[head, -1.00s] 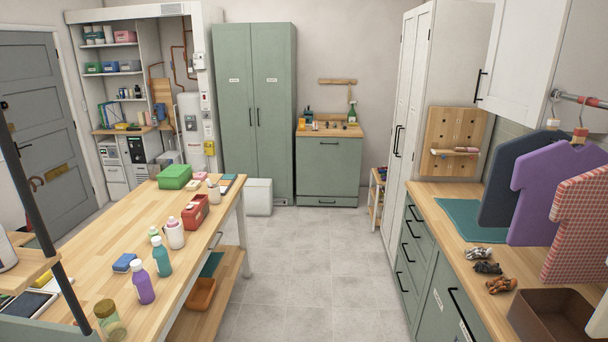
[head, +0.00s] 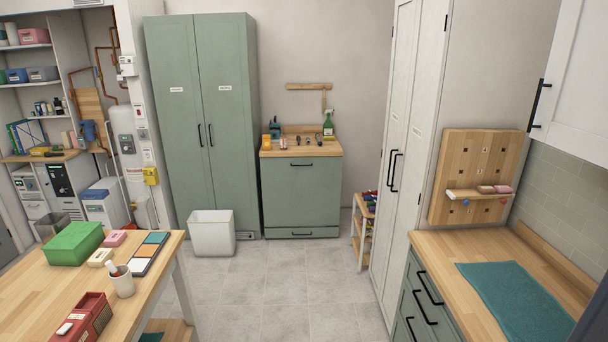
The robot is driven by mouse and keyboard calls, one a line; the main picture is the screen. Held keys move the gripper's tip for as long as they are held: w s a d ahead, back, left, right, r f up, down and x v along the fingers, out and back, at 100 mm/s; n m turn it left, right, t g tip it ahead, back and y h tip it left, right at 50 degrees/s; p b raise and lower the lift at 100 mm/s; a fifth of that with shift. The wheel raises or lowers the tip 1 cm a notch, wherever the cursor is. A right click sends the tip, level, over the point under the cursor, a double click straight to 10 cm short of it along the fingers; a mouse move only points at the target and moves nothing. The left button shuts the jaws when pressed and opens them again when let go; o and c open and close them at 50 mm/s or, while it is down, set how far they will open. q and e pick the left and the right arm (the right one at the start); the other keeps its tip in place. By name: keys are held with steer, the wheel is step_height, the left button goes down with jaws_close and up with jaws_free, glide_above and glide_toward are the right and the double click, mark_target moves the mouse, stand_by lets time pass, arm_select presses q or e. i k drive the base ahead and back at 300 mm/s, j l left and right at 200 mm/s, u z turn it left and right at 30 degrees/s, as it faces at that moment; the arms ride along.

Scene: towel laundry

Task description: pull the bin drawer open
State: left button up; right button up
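A green cabinet (head: 301,200) with a wooden top stands against the back wall, right of the tall green cupboard. Its large front is closed and has a dark bar handle (head: 302,164) near the top. No label shows which front is the bin drawer. Neither of my grippers is in view.
Tile floor (head: 290,290) is clear between the wooden table (head: 30,290) on the left and the counter (head: 450,247) on the right. A white bin (head: 212,236) stands before the tall green cupboard (head: 200,120). A small shelf rack (head: 362,235) stands right of the cabinet.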

mark_target(298, 191)
steer(key=i, duration=4.35)
